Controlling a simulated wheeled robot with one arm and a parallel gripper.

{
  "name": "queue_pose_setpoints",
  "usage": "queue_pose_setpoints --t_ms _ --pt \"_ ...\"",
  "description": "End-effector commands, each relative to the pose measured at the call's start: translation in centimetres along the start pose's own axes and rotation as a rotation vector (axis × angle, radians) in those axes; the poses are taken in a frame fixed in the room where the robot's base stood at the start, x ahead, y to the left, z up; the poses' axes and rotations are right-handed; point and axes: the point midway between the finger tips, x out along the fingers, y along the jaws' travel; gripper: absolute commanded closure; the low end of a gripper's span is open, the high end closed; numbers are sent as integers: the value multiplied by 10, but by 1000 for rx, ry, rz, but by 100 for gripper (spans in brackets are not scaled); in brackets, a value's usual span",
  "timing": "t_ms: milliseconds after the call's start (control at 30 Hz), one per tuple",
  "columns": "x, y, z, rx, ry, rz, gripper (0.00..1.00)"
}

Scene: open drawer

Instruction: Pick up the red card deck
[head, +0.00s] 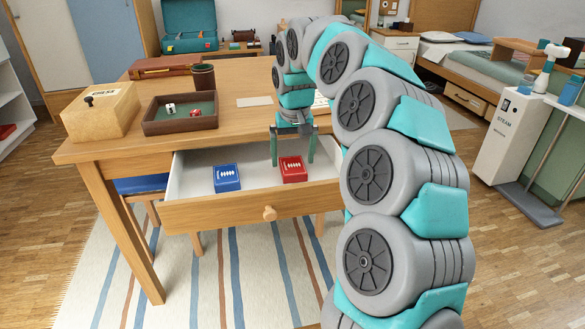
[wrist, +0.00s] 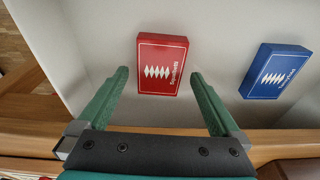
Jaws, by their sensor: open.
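The red card deck (head: 293,169) lies flat in the open drawer, right of the middle. In the wrist view the red deck (wrist: 162,64) sits ahead of my fingertips, within the gap between them. My gripper (head: 293,163) is open, with its two green fingers pointing down into the drawer at the red deck. In the wrist view my gripper's fingers (wrist: 159,72) are spread wide and hold nothing. Whether the fingers touch the deck cannot be told.
A blue card deck (head: 227,178) lies left of the red one in the drawer (head: 190,211). The wooden table (head: 120,142) overhangs the drawer's back. On it stand a dice tray (head: 150,126), a wooden box (head: 101,112) and a dark cup (head: 204,79).

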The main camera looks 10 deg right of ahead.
Motion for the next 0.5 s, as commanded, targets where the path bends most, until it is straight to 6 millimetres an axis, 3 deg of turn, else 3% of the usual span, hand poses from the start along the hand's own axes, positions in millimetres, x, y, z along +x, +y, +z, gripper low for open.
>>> queue_pose_setpoints --t_ms 133,367,500 --pt "19 0 0 -1 -1 -1 0" --pt "22 0 0 -1 0 -1 0" --pt "22 0 0 -1 0 -1 15"
